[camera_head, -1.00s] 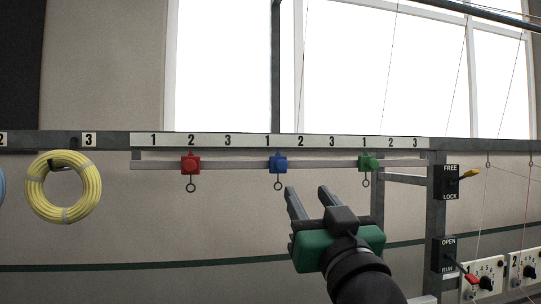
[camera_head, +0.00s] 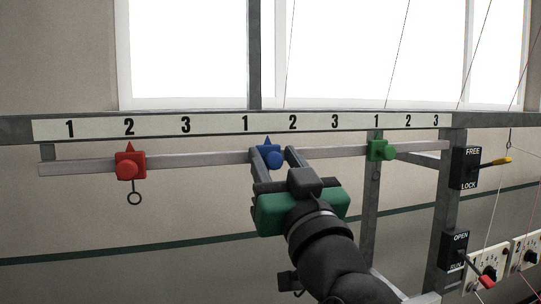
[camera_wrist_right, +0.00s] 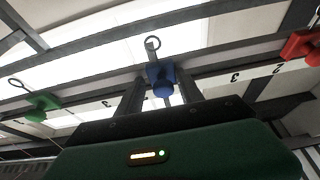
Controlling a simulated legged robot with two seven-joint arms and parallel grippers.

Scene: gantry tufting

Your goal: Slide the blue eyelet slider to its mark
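The blue eyelet slider (camera_head: 267,155) sits on the pale rail (camera_head: 210,159). Its pointer stands between marks 1 and 2 of the middle group on the number strip (camera_head: 215,127). My right gripper (camera_head: 275,158) is open, with its fingers reaching up to either side of the blue slider. The right wrist view shows the blue slider (camera_wrist_right: 161,78) between the finger ends, with its eyelet ring (camera_wrist_right: 152,43) beyond; I see no firm grip. In the head view the gripper hides the slider's ring. My left gripper is not in view.
A red slider (camera_head: 130,165) with a hanging ring is on the rail to the left, and a green slider (camera_head: 381,150) to the right. The rail between red and blue is clear.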

